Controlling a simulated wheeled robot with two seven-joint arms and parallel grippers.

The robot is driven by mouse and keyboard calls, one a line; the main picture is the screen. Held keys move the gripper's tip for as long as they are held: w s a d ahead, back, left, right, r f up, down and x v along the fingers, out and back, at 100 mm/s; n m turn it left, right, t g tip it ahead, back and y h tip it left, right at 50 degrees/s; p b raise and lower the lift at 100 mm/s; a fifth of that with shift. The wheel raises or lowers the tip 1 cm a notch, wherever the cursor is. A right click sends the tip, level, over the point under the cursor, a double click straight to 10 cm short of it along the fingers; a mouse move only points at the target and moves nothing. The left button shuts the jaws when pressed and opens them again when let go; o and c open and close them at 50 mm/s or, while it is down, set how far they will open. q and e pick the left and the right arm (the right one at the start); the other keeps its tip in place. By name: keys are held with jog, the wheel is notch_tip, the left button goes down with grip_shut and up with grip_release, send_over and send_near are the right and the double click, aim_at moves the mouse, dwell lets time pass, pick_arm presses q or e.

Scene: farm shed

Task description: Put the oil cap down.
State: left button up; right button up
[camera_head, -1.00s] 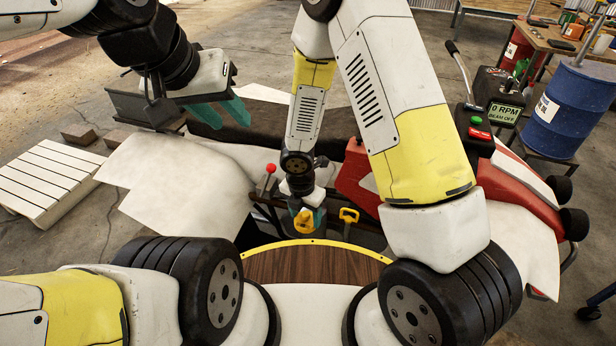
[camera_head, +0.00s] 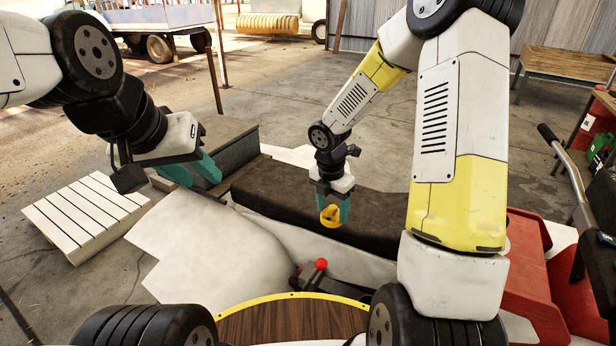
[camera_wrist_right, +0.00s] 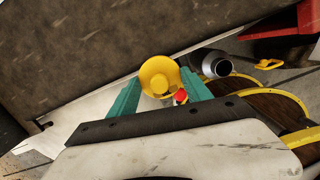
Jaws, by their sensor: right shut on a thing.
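The yellow oil cap (camera_head: 330,215) is held between the teal fingers of my right gripper (camera_head: 333,200), up in the air in front of the dark bench-like surface (camera_head: 300,197). In the right wrist view the round cap (camera_wrist_right: 159,76) sits between the fingertips of the right gripper (camera_wrist_right: 160,92). My left gripper (camera_head: 192,170) is at the upper left, its two teal fingers apart with nothing seen between them. The open grey filler neck (camera_wrist_right: 216,64) shows right of the cap in the right wrist view.
A red-knobbed lever (camera_head: 320,265) stands below the cap. A yellow handle (camera_wrist_right: 268,64) lies beyond the neck. A white slatted pallet (camera_head: 85,215) is on the floor at left. Red machine body (camera_head: 535,260) is at right.

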jog(key=w, duration=0.5)
jog(key=w+d+f, duration=0.1)
jog(key=w, duration=0.9)
jog(key=shift+w+d+f, duration=0.2)
jog(key=shift+w+d, duration=0.1)
jog(key=shift+w, duration=0.05)
jog(key=shift+f, duration=1.75)
jog(key=o, duration=1.3)
jog(key=shift+f, duration=0.1)
jog(key=shift+o, duration=0.2)
